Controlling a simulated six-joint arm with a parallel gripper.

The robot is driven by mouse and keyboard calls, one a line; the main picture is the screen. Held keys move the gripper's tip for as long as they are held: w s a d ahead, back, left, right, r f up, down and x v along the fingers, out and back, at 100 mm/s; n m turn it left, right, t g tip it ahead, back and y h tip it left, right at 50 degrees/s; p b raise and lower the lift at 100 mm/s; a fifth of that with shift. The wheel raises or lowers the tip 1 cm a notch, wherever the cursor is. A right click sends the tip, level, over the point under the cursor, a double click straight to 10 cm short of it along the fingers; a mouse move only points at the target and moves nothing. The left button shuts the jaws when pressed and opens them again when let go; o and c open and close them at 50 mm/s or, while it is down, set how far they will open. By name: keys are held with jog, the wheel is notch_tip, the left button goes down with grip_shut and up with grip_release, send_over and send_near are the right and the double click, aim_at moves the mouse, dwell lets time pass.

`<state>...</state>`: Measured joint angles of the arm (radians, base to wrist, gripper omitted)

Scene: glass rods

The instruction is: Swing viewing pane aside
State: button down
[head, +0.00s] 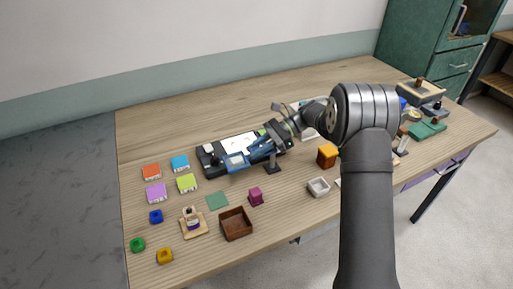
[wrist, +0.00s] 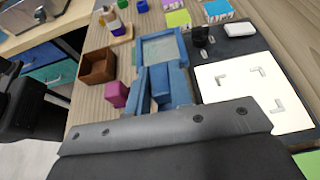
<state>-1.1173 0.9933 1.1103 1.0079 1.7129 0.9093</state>
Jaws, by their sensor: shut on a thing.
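The viewing pane (head: 236,161) is a clear sheet in a blue frame. In the wrist view the pane (wrist: 161,49) lies just beyond my gripper, beside a white panel with corner marks (wrist: 250,90). My gripper (head: 265,148) is low over the base, shut on the blue pane's near part; in the wrist view my gripper (wrist: 163,88) overlaps that blue part, so the exact contact is hard to make out.
A magenta cube (head: 256,196), a brown open box (head: 236,223) and a green square (head: 217,201) lie in front of the base. Several coloured blocks stand to the left. An orange block (head: 327,155) and a small white tray (head: 318,187) lie right. The table's back left is clear.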

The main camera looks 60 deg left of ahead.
jog(key=c, duration=1.3)
grip_release()
jog(key=shift+w, duration=0.1)
jog(key=v, duration=1.2)
jog(key=shift+r, duration=0.1)
jog(key=x, duration=1.2)
